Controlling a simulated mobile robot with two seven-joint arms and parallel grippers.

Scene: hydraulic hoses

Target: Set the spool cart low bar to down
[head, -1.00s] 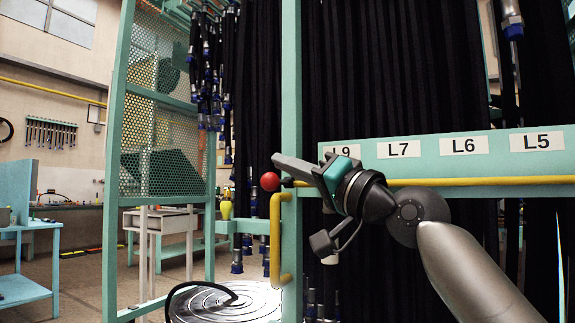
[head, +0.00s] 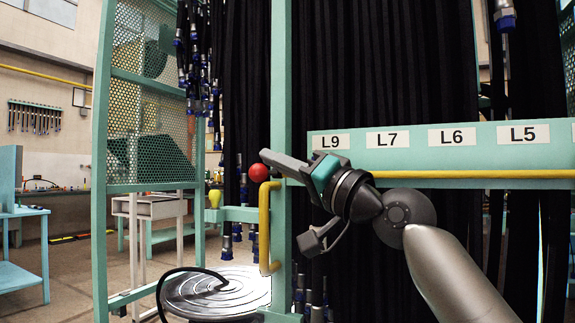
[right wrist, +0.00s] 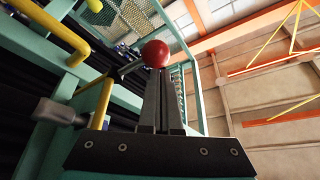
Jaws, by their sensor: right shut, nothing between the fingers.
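A red ball knob (head: 258,173) sits on a short dark rod beside the green upright of the hose rack in the head view. It also shows in the right wrist view (right wrist: 155,54). My right gripper (head: 268,156) is shut and empty, its fingertips beside and slightly above the knob. In the right wrist view the shut fingertips (right wrist: 164,74) reach up to the knob's lower edge; whether they touch it I cannot tell. A yellow bent bar (head: 264,228) stands upright on the upright below the knob. I cannot tell which part is the low bar. My left gripper is not in view.
A green label board (head: 444,148) with a yellow rail (head: 470,174) runs across the rack at right, before black hoses (head: 340,75). A round metal plate (head: 215,292) lies low at centre left. A mesh panel (head: 150,90) stands behind; open floor lies at left.

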